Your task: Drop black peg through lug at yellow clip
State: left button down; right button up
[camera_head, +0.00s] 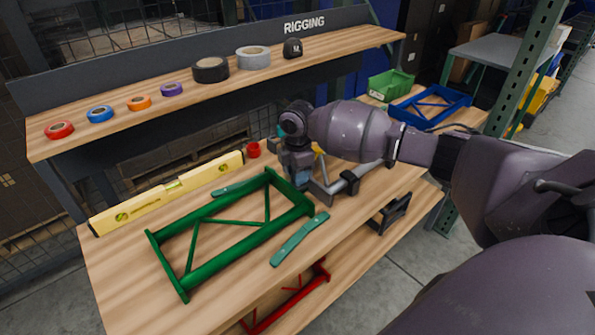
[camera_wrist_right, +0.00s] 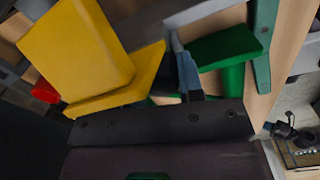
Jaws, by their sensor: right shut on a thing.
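My right gripper (camera_head: 300,182) points down at the right corner of the green frame (camera_head: 236,237) on the bench. In the right wrist view its fingers (camera_wrist_right: 186,70) are close together, beside green parts (camera_wrist_right: 222,48). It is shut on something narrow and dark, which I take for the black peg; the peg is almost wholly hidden. A yellow piece (camera_head: 319,150), likely the clip, shows beside the gripper. A large yellow piece (camera_wrist_right: 80,50) fills the left of the wrist view. I cannot make out the lug. My left gripper is not in view.
A yellow level (camera_head: 150,203) and a red cup (camera_head: 253,150) lie behind the green frame. A green strap (camera_head: 299,240) lies in front. A grey clamp-like tool (camera_head: 345,184) is close right of the gripper. A shelf (camera_head: 130,118) holds several tape rolls.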

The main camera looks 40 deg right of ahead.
jog(key=shift+s+f, duration=0.2)
jog(key=shift+f, duration=0.15)
jog(key=o, duration=1)
jog(key=shift+s, duration=0.1)
jog(key=shift+c, duration=0.2)
jog(key=shift+o, duration=0.4)
jog(key=shift+f, duration=0.1)
